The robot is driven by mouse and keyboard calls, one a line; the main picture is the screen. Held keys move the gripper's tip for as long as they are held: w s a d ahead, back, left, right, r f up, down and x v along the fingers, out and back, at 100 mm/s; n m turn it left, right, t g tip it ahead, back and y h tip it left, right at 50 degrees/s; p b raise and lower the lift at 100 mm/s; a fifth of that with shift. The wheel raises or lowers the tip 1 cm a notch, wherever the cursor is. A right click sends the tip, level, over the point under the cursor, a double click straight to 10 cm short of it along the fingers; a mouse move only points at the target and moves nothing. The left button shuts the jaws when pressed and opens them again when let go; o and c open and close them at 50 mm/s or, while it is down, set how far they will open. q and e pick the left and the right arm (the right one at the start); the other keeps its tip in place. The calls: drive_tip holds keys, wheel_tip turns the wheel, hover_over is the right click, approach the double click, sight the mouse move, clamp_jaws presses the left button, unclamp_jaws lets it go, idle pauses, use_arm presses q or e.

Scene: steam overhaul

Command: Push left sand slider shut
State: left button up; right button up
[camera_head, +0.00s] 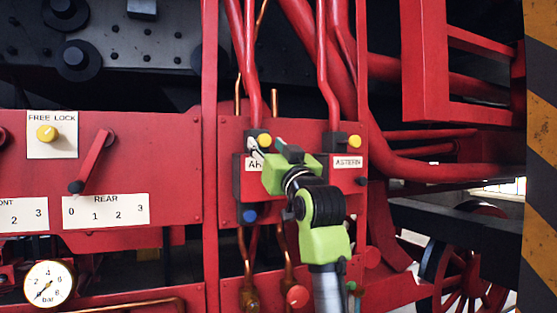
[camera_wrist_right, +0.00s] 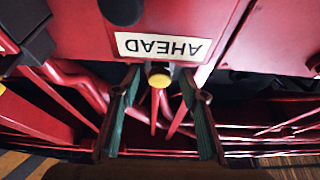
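The left sand slider, with its AHEAD plate (camera_wrist_right: 162,47), is on the red panel. Its yellow knob (camera_head: 264,140) shows near the top in the head view. The fingers are spread, with a gap visible on both sides of the knob; whether anything touches is unclear. In the head view my right gripper (camera_head: 270,150) covers most of the AHEAD plate. My left gripper is not in view.
A similar slider with a yellow knob (camera_head: 354,141) and an ASTERN plate (camera_head: 347,162) is close on the right. Red pipes (camera_head: 327,70) run above. A blue knob (camera_head: 249,215) sits below. A red lever (camera_head: 92,160) and a gauge (camera_head: 48,283) are left.

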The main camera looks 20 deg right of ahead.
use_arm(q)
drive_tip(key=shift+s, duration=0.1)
use_arm(e)
drive_tip(key=v, duration=1)
drive_tip(key=shift+s, duration=0.2)
